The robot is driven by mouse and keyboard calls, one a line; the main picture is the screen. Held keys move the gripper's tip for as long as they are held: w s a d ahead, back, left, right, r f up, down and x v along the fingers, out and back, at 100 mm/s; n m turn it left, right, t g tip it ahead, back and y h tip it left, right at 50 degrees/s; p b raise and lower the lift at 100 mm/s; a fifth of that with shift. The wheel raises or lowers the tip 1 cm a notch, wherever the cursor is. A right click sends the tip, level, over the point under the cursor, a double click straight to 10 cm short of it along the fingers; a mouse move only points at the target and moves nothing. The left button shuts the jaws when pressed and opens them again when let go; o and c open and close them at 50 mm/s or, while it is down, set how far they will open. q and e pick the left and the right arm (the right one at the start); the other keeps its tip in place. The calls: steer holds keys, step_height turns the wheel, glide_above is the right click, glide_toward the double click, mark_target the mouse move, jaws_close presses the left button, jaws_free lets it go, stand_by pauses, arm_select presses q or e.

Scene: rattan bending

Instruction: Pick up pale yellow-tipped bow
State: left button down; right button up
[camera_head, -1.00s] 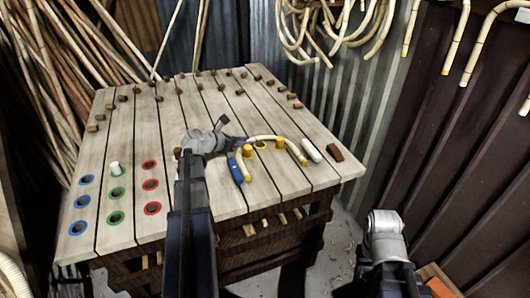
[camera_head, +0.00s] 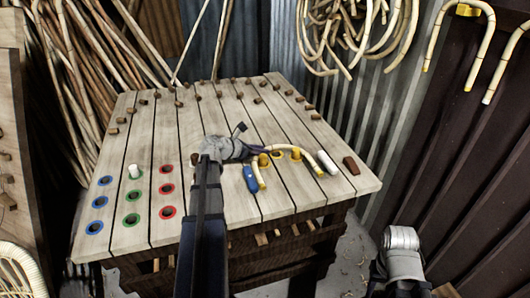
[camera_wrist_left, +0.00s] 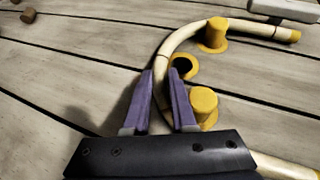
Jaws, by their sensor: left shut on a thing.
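The pale yellow-tipped bow (camera_head: 310,155) is a curved pale rod on the right half of the slatted bench, bent round the yellow pegs. In the left wrist view the bow (camera_wrist_left: 250,29) curves past two yellow pegs (camera_wrist_left: 204,104), and one yellow end shows at upper right. My left gripper (camera_head: 258,151) is at the bow's curved side. Its purple fingers (camera_wrist_left: 160,88) are shut on the bow, one on each side. The bow still lies low among the pegs. My right arm shows at lower right, but its gripper does not.
The bench (camera_head: 130,240) has blue-, green- and red-ringed holes at front left, with a white peg (camera_head: 134,171) in one. More bent rods hang on the right wall.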

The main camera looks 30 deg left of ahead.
step_height(320, 180, up, 10)
steer(key=p, duration=0.9)
steer(key=shift+f, duration=0.15)
